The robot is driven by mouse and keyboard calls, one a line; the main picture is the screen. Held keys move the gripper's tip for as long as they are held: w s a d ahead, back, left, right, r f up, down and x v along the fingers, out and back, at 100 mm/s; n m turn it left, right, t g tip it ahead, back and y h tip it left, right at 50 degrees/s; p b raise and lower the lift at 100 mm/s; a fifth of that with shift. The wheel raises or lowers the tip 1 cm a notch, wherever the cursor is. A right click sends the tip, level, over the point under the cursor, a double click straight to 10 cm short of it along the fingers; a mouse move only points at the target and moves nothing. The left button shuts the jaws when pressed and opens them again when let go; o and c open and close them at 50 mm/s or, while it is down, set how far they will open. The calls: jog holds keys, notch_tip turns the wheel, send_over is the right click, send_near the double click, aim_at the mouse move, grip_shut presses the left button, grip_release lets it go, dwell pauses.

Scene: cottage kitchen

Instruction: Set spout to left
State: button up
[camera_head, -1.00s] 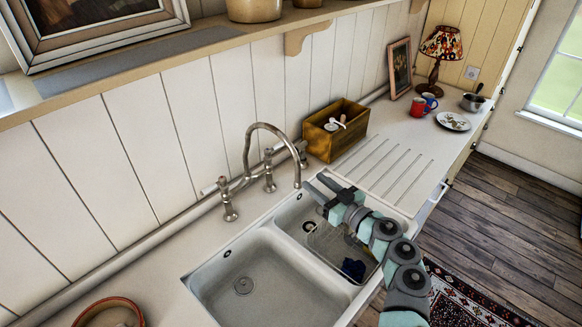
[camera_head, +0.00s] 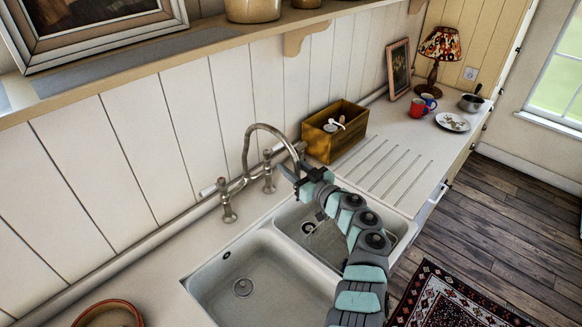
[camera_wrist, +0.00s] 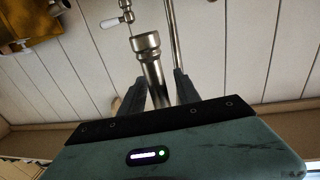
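The metal tap has a tall curved spout (camera_head: 264,126) that rises at the back of the sink and arches to the right, its end near the divider between the basins. My gripper (camera_head: 293,173) is at the spout's outlet end, above the right basin's back edge. In the wrist view the spout's end (camera_wrist: 151,62) runs between the two fingers of my gripper (camera_wrist: 160,92). The fingers are apart, one on each side of it. I see a narrow gap on the right side; contact on the left is unclear.
Two tap handles (camera_head: 227,204) stand along the back. The sink (camera_head: 250,285) has two basins. A wooden box (camera_head: 335,145) stands behind my gripper on the counter, near the wall. A shelf (camera_head: 190,55) runs above. The drainboard (camera_head: 390,165) to the right is clear.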

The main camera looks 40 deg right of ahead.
jog(key=shift+c, duration=0.3)
grip_shut()
dwell(1.2)
